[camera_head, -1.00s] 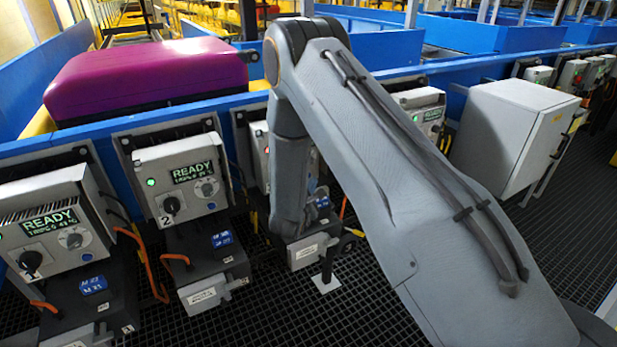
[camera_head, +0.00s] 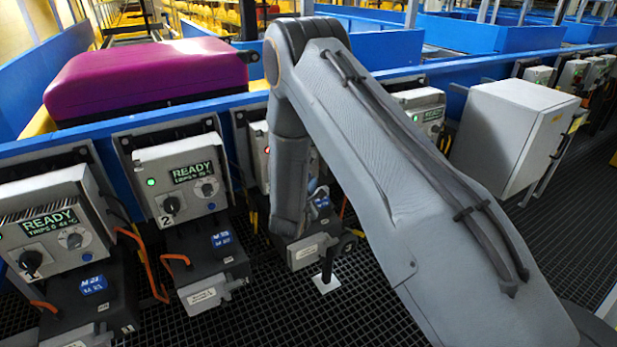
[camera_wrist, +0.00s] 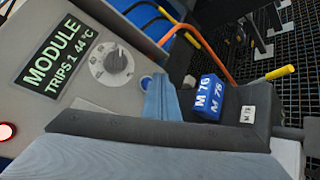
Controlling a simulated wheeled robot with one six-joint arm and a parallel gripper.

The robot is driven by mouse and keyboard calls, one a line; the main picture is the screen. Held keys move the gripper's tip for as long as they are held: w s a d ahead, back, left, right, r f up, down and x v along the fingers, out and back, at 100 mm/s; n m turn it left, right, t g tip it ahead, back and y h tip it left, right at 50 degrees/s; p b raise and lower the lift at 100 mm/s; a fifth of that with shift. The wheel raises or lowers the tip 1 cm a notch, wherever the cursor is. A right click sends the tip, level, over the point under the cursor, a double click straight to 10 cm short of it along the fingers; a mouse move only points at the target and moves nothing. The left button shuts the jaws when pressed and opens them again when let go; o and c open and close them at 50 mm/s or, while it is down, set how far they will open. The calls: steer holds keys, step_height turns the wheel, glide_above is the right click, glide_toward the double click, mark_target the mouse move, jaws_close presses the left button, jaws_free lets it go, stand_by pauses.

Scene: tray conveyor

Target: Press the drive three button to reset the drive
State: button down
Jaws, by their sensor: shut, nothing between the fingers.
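Drive three (camera_head: 257,137) is the third unit from the left in the head view, mostly hidden behind my arm. A red light shows on it. In the wrist view its grey panel (camera_wrist: 75,98) has a green display (camera_wrist: 66,58) reading MODULE, TRIPS 1, 44 °C. A round grey dial (camera_wrist: 111,66) sits beside the display. My gripper (camera_wrist: 160,92) is shut and empty, its blue-grey tip at the panel's edge just past the dial. A small blue spot, perhaps the button (camera_wrist: 146,82), shows beside the tip, mostly covered. I cannot tell whether they touch.
Drive one (camera_head: 45,228) and drive two (camera_head: 180,180) stand to the left, both reading READY. A blue M 76 tag (camera_wrist: 209,99) sits on the dark motor below drive three. Orange cables hang nearby. A magenta case (camera_head: 145,78) lies on the conveyor behind.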

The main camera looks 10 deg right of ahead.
mark_target(320, 201)
stand_by(0.4)
steer(key=shift+w+a, duration=0.1)
steer(key=shift+w, duration=0.3)
steer(key=shift+w+a, duration=0.15)
steer(key=shift+w, duration=0.25)
stand_by(0.6)
steer(key=shift+s, duration=0.15)
steer(key=shift+s+d, duration=0.25)
steer(key=shift+s, duration=0.45)
steer(key=shift+s+d+p, duration=0.25)
steer(key=shift+s+p, duration=0.2)
steer(key=shift+s, duration=0.35)
steer(key=shift+s+d+p, duration=0.3)
steer(key=shift+s+p, duration=0.2)
steer(key=shift+s, duration=0.3)
steer(key=shift+s+d+p, duration=0.25)
steer(key=shift+s+p, duration=0.2)
steer(key=shift+s, duration=0.35)
